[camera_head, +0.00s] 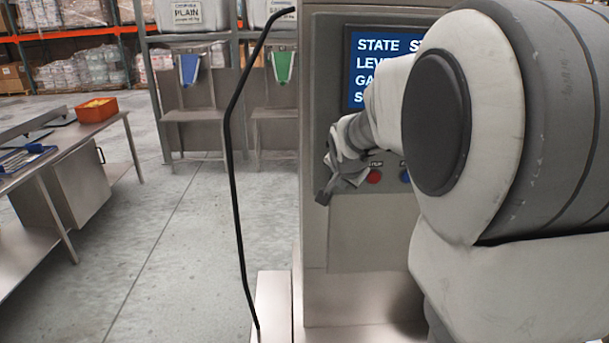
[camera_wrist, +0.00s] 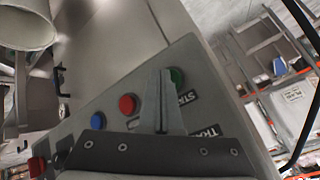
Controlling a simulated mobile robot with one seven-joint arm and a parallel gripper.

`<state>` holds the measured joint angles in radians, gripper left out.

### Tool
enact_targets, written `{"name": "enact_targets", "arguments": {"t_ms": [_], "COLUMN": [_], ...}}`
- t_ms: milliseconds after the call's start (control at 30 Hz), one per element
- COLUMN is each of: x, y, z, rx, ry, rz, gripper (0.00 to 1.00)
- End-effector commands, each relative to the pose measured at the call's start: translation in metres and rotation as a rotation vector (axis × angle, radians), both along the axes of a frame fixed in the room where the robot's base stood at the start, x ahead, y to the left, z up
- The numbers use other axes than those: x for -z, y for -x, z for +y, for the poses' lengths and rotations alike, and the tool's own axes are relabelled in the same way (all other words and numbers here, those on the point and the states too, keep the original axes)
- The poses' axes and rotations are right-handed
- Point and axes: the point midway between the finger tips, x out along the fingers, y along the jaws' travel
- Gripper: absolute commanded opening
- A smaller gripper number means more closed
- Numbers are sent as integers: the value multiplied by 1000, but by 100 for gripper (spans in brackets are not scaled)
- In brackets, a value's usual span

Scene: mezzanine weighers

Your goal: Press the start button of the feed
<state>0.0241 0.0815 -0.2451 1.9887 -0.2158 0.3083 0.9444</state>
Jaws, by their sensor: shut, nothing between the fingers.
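The control panel (camera_head: 340,235) is on the front of a grey cabinet, below a blue screen (camera_head: 362,75) partly hidden by my arm. In the wrist view, the green button (camera_wrist: 178,76) has a label reading "START" beside it. My gripper (camera_wrist: 166,74) is shut and empty, its fingertips right beside the green button and overlapping its edge; I cannot tell whether they touch it. In the head view my gripper (camera_head: 325,192) is at the panel's left side and hides the green button. A red button (camera_wrist: 127,104) and a blue button (camera_wrist: 97,120) are in the same row.
Another red control (camera_wrist: 37,166) is at the lower left of the wrist view. A black cable (camera_head: 232,170) hangs left of the cabinet. A steel table (camera_head: 75,140) with an orange bin (camera_head: 97,110) stands at left. The floor between is clear.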

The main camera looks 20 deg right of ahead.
Motion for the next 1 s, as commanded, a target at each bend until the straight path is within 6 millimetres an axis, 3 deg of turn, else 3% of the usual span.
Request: {"name": "enact_targets", "arguments": {"t_ms": [1000], "x": [0], "y": [-8], "z": [-2], "rx": [1], "ry": [0], "rz": [1], "gripper": [0]}}
